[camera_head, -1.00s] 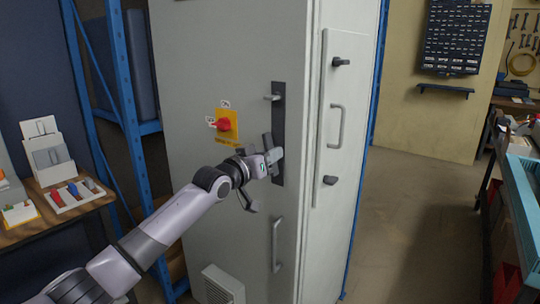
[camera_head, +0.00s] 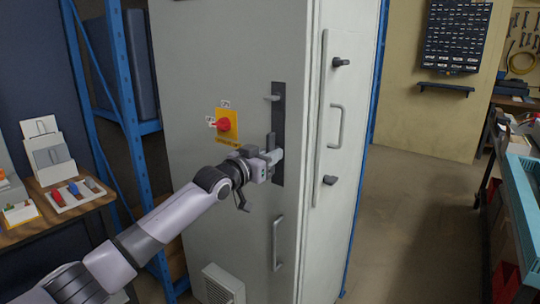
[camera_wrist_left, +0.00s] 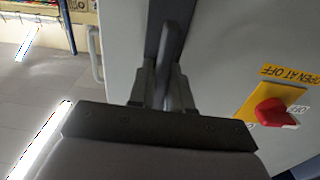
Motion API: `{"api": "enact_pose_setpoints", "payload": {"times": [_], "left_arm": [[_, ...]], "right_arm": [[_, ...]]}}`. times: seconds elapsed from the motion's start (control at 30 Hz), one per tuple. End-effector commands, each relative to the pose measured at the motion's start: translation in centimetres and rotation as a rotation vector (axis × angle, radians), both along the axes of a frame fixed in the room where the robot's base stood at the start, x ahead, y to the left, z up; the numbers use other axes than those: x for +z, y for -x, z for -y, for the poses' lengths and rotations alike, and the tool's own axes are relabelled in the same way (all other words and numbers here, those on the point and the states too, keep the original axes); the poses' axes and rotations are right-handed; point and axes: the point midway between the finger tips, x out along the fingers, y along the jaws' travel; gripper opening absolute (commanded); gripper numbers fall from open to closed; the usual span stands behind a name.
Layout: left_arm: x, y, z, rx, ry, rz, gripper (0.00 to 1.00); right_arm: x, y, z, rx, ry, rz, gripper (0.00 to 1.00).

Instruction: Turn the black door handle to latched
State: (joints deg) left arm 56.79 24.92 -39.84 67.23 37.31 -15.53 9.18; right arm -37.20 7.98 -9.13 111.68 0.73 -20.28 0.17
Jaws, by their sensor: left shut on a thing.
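The black door handle (camera_wrist_left: 172,55) stands out from a tall dark plate on the grey cabinet door. In the left wrist view it runs between the two fingers of my left gripper (camera_wrist_left: 166,88). In the head view my left gripper (camera_head: 273,155) is at the lower half of the dark plate (camera_head: 280,115), shut on the handle. The fingers and wrist hide part of the handle there. The handle looks close to upright along the plate, but its exact angle is hard to tell. My right gripper is not in view.
A red rotary switch on a yellow plate (camera_head: 223,125) sits left of the handle. A grey pull handle (camera_head: 277,243) is below it, and a vent (camera_head: 222,284) is lower left. The cabinet's right side carries another pull handle (camera_head: 336,126).

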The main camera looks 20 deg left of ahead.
Motion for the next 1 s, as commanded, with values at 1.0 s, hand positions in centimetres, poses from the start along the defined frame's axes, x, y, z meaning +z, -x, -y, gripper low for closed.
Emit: {"api": "enact_pose_setpoints", "payload": {"times": [1.0], "left_arm": [[-0.1,4.8,-1.8,0.001,-0.003,0.001,0.39]], "right_arm": [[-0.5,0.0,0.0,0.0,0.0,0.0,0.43]]}}
